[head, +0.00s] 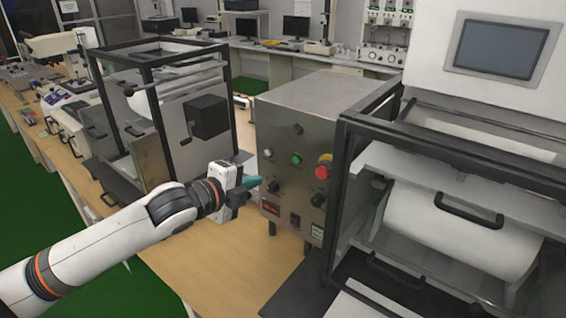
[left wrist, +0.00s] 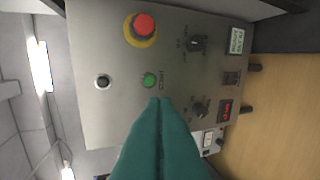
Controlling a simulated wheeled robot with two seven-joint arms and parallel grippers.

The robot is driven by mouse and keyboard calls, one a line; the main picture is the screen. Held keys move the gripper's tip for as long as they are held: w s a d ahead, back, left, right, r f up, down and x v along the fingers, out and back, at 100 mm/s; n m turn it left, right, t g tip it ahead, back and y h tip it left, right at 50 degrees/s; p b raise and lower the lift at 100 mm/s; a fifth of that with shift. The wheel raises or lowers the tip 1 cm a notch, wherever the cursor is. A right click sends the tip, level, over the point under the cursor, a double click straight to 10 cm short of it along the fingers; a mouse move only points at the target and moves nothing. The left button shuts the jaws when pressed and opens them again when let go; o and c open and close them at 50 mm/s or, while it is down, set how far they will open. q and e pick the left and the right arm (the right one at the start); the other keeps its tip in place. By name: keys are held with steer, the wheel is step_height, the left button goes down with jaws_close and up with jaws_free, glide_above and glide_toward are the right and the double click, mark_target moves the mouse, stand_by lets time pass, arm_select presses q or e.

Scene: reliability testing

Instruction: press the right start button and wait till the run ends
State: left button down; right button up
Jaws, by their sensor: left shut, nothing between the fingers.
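The steel control box (head: 310,105) stands on the bench in the middle of the head view. Its front has a green button (head: 296,158), which shows in the left wrist view (left wrist: 150,80) with the label START beside it. A red emergency stop button (head: 325,165) on a yellow ring is to its right. My left gripper (head: 257,181) is in front of the panel's left side, its teal fingers shut and empty. In the left wrist view the fingertips (left wrist: 160,101) appear just beside the green button; I cannot tell the gap to the panel. My right gripper is not in view.
Black knobs (left wrist: 200,110) and a red display (left wrist: 227,110) are on the same panel. A black-framed machine with a white roller (head: 440,225) stands at the right. Another framed machine (head: 165,110) stands at the left. Bare wooden bench (head: 215,265) lies in front.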

arm_select(q)
steer(key=shift+a+r, duration=0.1)
steer(key=shift+r, duration=0.2)
steer(key=shift+w, duration=0.1)
steer(key=p, duration=0.5)
glide_toward(296, 161)
steer(key=x, duration=0.6)
steer(key=shift+w+f, duration=0.15)
steer(key=shift+w, duration=0.15)
